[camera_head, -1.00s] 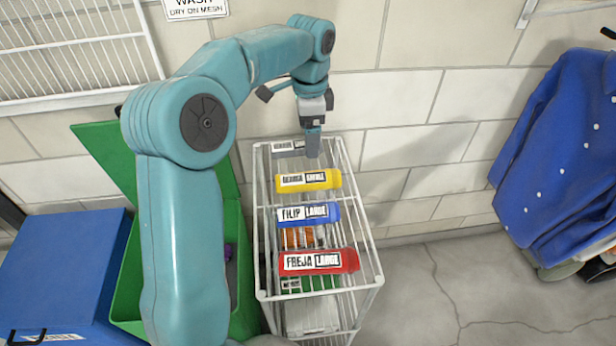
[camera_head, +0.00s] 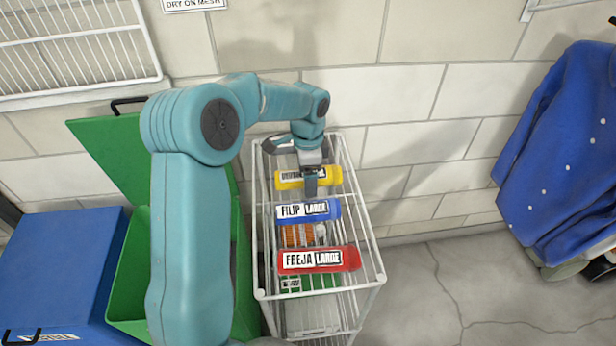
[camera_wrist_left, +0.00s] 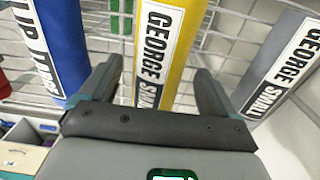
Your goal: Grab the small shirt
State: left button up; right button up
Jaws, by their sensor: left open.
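A rolled yellow shirt (camera_head: 333,178) lies across the top of the white wire rack (camera_head: 371,262). In the left wrist view the yellow roll (camera_wrist_left: 187,45) bears a label reading GEORGE SMALL. A grey roll (camera_wrist_left: 278,62), also labelled GEORGE SMALL, lies at the right there; my arm mostly hides it in the head view. My left gripper (camera_head: 311,188) is open and points down over the yellow roll. In the wrist view its fingers (camera_wrist_left: 157,72) stand on either side of that roll. Whether they touch it I cannot tell. My right gripper is not in view.
A blue FILIP LARGE roll (camera_head: 331,211) and a red FREJA LARGE roll (camera_head: 348,260) lie nearer on the rack. An open green bin (camera_head: 128,285) and a blue bin (camera_head: 60,262) stand left.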

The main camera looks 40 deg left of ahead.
pick_arm(q)
jog(key=shift+s+r, duration=0.1)
jog(key=c, duration=1.2)
jog(key=shift+r, duration=0.1)
